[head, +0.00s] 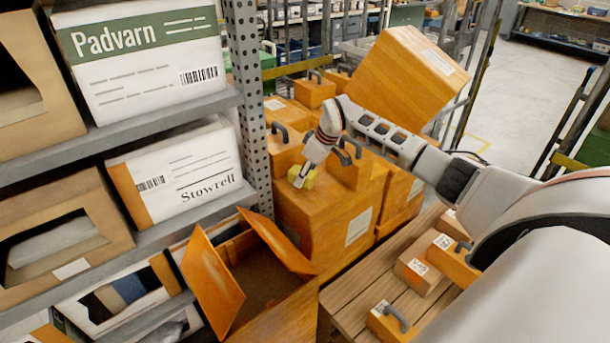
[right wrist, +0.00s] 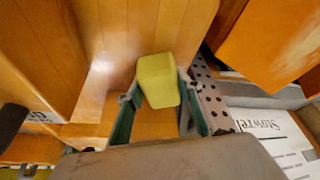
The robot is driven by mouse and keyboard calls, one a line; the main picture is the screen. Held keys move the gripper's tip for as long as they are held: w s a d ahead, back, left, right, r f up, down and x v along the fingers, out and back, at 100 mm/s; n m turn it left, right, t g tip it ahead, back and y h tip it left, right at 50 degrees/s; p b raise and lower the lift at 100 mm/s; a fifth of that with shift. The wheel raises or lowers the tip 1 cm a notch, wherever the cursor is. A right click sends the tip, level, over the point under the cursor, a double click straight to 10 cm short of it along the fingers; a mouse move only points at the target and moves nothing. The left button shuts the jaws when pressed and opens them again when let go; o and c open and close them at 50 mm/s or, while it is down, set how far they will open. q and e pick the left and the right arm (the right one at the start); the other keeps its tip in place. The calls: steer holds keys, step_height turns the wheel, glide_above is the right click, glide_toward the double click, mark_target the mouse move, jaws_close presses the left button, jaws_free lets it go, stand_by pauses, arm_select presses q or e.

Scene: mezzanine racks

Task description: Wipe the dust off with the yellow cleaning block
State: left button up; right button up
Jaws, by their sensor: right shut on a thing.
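The yellow cleaning block (head: 309,180) is held between the fingertips of my right gripper (head: 300,174), in front of the stacked orange boxes. In the right wrist view the block (right wrist: 157,80) sticks out past the two fingers, one on each side of it. An orange box (head: 318,222) stands just behind and below the block; I cannot tell whether they touch. No dust can be made out in either view. My left gripper does not show.
An open orange carton (head: 212,285) with raised flaps stands below, left of the gripper. A grey perforated rack post (head: 252,100) and shelves with white boxes (head: 178,170) are on the left. A wooden pallet (head: 345,297) with small handled boxes is below my right arm. A tilted orange box (head: 405,80) is behind.

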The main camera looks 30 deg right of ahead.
steer(key=shift+f, duration=0.4)
steer(key=shift+f+b, duration=0.35)
steer(key=shift+f, duration=0.3)
